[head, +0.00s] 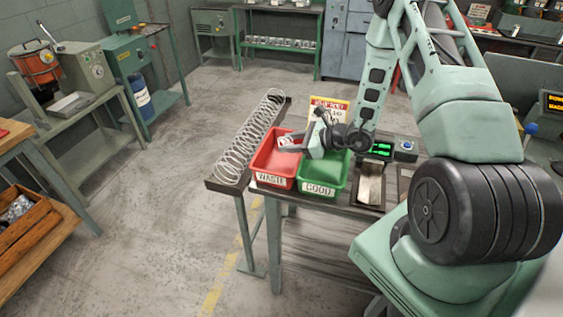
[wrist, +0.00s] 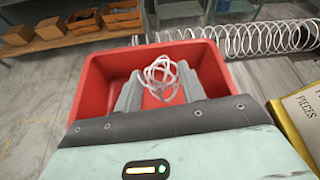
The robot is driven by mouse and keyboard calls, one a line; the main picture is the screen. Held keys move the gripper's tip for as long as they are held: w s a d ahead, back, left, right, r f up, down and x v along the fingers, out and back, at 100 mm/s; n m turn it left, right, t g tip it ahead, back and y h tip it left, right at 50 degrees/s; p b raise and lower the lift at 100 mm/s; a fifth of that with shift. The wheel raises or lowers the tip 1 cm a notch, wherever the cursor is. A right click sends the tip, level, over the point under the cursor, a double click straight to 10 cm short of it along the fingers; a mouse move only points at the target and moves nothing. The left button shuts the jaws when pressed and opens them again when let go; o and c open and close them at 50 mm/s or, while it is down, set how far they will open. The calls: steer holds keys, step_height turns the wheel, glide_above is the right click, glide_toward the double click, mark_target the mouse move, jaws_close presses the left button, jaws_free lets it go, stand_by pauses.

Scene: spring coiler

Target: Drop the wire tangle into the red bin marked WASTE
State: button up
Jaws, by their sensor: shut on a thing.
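The red bin (head: 271,167) marked WASTE stands on the bench in the head view. It fills the middle of the wrist view (wrist: 92,84). My gripper (head: 288,142) is over the red bin. In the wrist view my gripper (wrist: 160,88) is shut on the wire tangle (wrist: 160,72), a small loose bundle of pale wire between the fingertips. The tangle shows above the bin's inside, within its walls as seen from the wrist. How high it is above the bin floor I cannot tell.
A green bin (head: 322,180) marked GOOD stands right beside the red one. A long wire coil (head: 250,138) lies on the left along the bench. A yellow-edged sign (head: 330,105) stands behind the bins. A metal tray (head: 370,185) and a green-lit display (head: 380,149) are at the right.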

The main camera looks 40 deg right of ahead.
steer(key=o, duration=1.1)
steer(key=shift+c, duration=0.2)
steer(key=b+v, duration=0.4)
steer(key=v, duration=1.3)
steer(key=shift+s+r+b, duration=0.15)
steer(key=shift+r+b, duration=0.05)
steer(key=shift+b, duration=0.1)
steer(key=shift+d, duration=0.1)
